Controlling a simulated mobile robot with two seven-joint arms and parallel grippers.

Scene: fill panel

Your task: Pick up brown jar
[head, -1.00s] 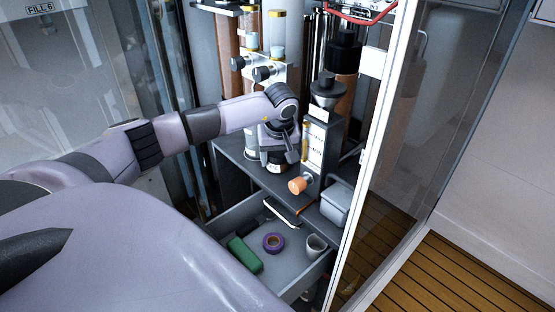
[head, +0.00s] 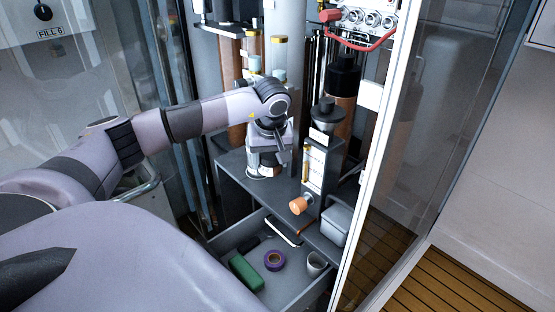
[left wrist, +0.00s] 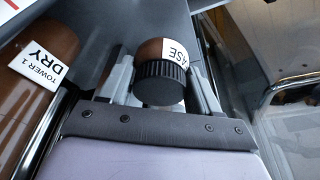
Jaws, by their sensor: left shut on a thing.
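The brown jar (left wrist: 149,51) has a ribbed black lid and a white label whose visible letters read "ASE". In the left wrist view it sits between the two fingers of my left gripper (left wrist: 163,70), which is shut on it. In the head view my left gripper (head: 264,158) points down at the dark shelf top (head: 236,166), and it largely hides the jar. I cannot tell whether the jar touches the shelf. My right gripper is not in view.
Below is an open drawer (head: 232,239) with a green block (head: 246,272), purple tape roll (head: 274,260) and cup (head: 316,264). A brown "TOWER 1 DRY" cylinder (left wrist: 38,40) stands beside the jar. A glass door (head: 415,120) bounds the right.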

